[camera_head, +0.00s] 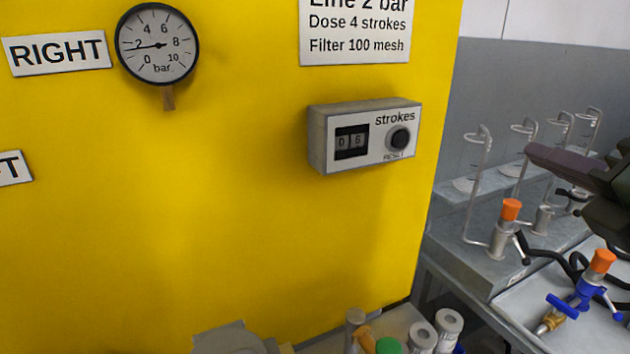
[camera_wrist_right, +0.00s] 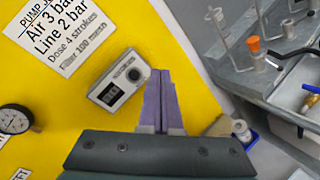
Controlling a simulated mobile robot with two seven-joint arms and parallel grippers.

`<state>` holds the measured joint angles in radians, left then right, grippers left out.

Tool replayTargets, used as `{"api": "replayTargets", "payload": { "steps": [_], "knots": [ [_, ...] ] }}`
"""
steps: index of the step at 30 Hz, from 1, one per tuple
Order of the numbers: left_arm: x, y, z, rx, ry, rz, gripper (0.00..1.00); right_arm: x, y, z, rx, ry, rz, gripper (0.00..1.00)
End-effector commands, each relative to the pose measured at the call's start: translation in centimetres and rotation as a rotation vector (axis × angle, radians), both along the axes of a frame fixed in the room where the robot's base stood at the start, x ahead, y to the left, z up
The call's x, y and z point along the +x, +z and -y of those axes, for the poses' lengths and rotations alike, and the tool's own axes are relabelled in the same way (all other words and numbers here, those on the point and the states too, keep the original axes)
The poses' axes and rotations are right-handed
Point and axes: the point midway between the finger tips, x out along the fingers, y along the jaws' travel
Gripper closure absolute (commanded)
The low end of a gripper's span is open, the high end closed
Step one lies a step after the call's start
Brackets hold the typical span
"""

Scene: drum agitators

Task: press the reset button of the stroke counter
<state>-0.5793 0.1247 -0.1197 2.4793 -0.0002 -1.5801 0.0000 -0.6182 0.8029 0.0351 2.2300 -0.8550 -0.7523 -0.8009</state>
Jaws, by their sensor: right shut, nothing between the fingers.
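The stroke counter (camera_head: 318,140) is a grey box with a white face on the yellow panel. Its window (camera_head: 351,141) reads 06. The round black reset button (camera_head: 399,138) is on the right of its face, above the word RESET. My right gripper (camera_head: 532,152) is at the right edge of the head view, to the right of the counter and apart from it. In the right wrist view the counter (camera_wrist_right: 104,101) lies left of the shut, empty fingers (camera_wrist_right: 160,74); the fingers partly overlap the panel beside it. My left gripper is not in view.
A pressure gauge (camera_head: 157,44) and a RIGHT label (camera_head: 57,53) are on the yellow panel (camera_head: 220,210). A text plate (camera_head: 354,34) is above the counter. At right, a grey bench (camera_head: 485,272) carries wire stands and orange-capped valves (camera_head: 510,210). White-topped containers (camera_head: 449,322) stand below.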

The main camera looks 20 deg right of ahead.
Motion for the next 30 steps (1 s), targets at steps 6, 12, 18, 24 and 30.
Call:
{"api": "replayTargets", "payload": {
  "steps": [6,12,18,24,30],
  "knots": [
    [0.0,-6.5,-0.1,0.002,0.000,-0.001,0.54,2.5,-3.5,-2.3,-0.528,0.270,-0.003,1.00],
    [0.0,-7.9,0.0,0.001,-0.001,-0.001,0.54,3.1,-4.2,-3.5,-0.742,0.375,-0.006,1.00],
    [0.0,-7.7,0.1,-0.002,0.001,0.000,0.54,3.1,-4.1,-3.7,-0.767,0.387,-0.007,1.00],
    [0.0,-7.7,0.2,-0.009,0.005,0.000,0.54,3.2,-4.1,-3.7,-0.762,0.385,-0.007,1.00],
    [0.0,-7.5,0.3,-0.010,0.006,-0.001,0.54,4.2,-4.0,-3.7,-0.760,0.382,-0.004,1.00]
  ]
}}
